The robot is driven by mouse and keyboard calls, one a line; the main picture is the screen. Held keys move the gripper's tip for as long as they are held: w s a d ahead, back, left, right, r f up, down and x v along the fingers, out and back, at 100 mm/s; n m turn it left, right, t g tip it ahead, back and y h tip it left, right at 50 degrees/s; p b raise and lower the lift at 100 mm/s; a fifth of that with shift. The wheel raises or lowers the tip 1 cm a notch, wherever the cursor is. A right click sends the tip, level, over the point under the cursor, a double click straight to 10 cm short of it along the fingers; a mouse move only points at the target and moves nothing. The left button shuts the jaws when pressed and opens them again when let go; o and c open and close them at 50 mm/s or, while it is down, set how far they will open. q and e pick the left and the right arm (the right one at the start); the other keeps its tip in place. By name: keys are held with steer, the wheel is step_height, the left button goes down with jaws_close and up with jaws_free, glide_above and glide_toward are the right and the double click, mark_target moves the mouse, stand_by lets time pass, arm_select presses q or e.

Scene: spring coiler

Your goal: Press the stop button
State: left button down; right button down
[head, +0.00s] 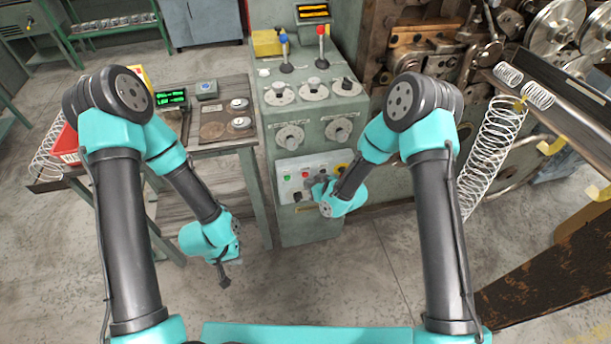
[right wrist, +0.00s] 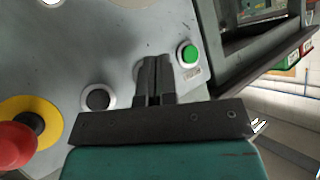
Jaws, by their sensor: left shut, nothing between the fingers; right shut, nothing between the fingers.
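The control panel (head: 297,172) is on the front of the grey-green machine cabinet. A small red button (head: 305,174) shows on it beside a green button (head: 287,179). In the right wrist view the green button (right wrist: 188,54) is just right of my right gripper (right wrist: 158,60). Its fingers are shut and empty, pointing at the panel. They hide most of a pale-ringed button between the green and black buttons. I cannot tell whether the tips touch it. My left gripper (head: 224,283) is shut and empty, hanging low over the floor.
A red mushroom button (right wrist: 16,146) on a yellow base and a black button (right wrist: 98,98) lie left of my right fingers. Levers and dials top the cabinet. A wooden bench (head: 207,150) stands left; a metal chute (head: 560,85) with springs is at the right.

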steer(key=shift+w+a, duration=0.2)
steer(key=shift+w, duration=0.6)
stand_by(1.6)
steer(key=shift+s, duration=0.1)
steer(key=shift+s+d, duration=0.2)
steer(key=shift+s, duration=0.45)
steer(key=shift+s, duration=0.1)
steer(key=shift+s+d, duration=0.2)
steer(key=shift+s, duration=0.6)
steer(key=shift+s+d, duration=0.2)
steer(key=shift+s, duration=0.55)
steer(key=shift+s+d, duration=0.2)
steer(key=shift+s, duration=0.6)
steer(key=shift+d, duration=0.1)
steer(key=s+d+f+m+g+h, duration=0.2)
steer(key=s+d+m+g+h, duration=0.1)
steer(key=s+d, duration=0.7)
steer(key=s+d+f+m+g+h, duration=0.2)
steer(key=s+d+m, duration=0.4)
steer(key=s+d, duration=0.4)
steer(key=shift+s+d+f+g+h, duration=0.2)
steer(key=shift+d+f+g+h, duration=0.35)
steer(key=shift+g, duration=0.35)
